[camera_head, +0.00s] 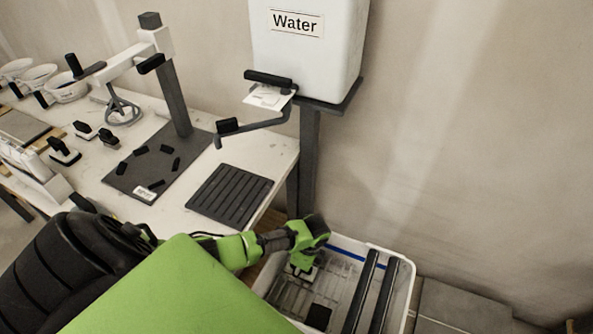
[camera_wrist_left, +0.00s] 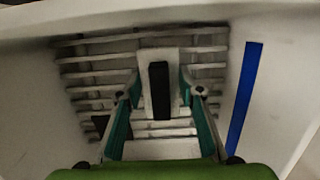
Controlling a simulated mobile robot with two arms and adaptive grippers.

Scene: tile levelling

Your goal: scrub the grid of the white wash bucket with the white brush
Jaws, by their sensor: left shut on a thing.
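The white wash bucket (camera_head: 403,283) stands at the lower right in the head view, and its wall also shows in the left wrist view (camera_wrist_left: 285,70). Its pale slatted grid (camera_head: 345,283) lies inside; in the wrist view the grid (camera_wrist_left: 90,65) is dark-stained around its edges. My left gripper (camera_head: 303,268) reaches down into the bucket. In the wrist view its fingers (camera_wrist_left: 160,112) are shut on the white brush (camera_wrist_left: 145,70), which has a black strip along its top. The brush is over the grid; whether it touches is hidden. My right gripper is not in view.
Two dark rollers (camera_head: 361,293) cross the bucket's right part. A black block (camera_head: 318,316) shows at its near side. A water tank (camera_head: 305,50) on a dark post stands behind. The worktable (camera_head: 225,155) on the left holds a ribbed black mat (camera_head: 230,195) and several tools.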

